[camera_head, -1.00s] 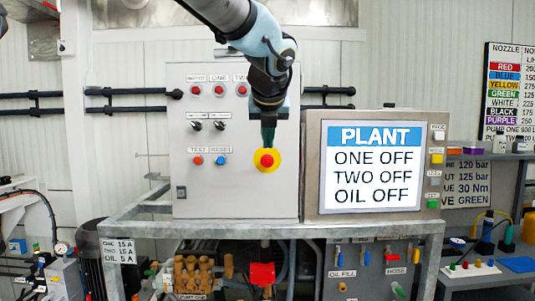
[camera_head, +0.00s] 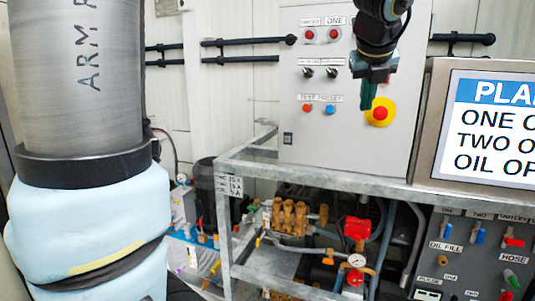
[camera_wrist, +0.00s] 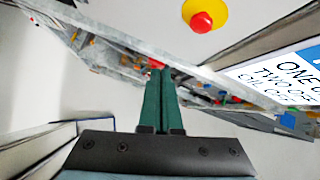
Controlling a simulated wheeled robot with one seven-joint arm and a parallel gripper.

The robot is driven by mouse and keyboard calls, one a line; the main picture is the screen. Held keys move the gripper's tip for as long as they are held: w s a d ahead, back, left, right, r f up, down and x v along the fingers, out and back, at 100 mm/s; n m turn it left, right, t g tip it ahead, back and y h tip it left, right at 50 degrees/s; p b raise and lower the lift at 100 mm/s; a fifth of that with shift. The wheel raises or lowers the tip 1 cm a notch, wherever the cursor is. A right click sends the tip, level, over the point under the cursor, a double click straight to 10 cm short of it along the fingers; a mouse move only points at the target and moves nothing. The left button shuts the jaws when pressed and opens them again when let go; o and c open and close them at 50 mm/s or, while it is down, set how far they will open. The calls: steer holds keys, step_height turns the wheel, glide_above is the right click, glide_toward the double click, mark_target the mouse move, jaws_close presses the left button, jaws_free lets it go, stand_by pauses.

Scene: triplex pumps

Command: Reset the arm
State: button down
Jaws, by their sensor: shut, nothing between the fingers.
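My gripper (camera_head: 369,97) hangs in front of the grey control cabinet (camera_head: 300,150), its green fingers together and empty. The fingers point down, just left of the red emergency stop button on its yellow disc (camera_head: 380,113). In the wrist view the closed green fingers (camera_wrist: 160,75) reach up the middle, with the red button (camera_wrist: 201,22) above and to the right, apart from the fingertips. My arm's large grey and pale blue links fill the left of the head view.
A plant screen (camera_head: 495,125) stands right of the cabinet. A galvanised frame (camera_head: 330,180) runs below, with a brass pump (camera_head: 295,215), a red fitting (camera_head: 357,229), a gauge (camera_head: 356,260) and a valve panel (camera_head: 465,250). Small buttons and switches line the cabinet front.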

steer(key=w+a+f+n+g+y, duration=0.2)
steer(key=a+f+n+g, duration=0.1)
steer(key=a+f+n, duration=1.5)
steer(key=s+a+f+n+g, duration=0.1)
steer(key=s+a+f+n, duration=0.3)
steer(key=a+n, duration=0.3)
steer(key=s+a+f+n+g, duration=0.1)
steer(key=s+a+f+n, duration=0.3)
steer(key=n, duration=0.7)
steer(key=a+f, duration=0.1)
steer(key=a, duration=0.1)
steer(key=shift+s+a+f+g+y, duration=0.25)
steer(key=shift+s+a+g+y, duration=0.05)
steer(key=shift+a+g, duration=0.1)
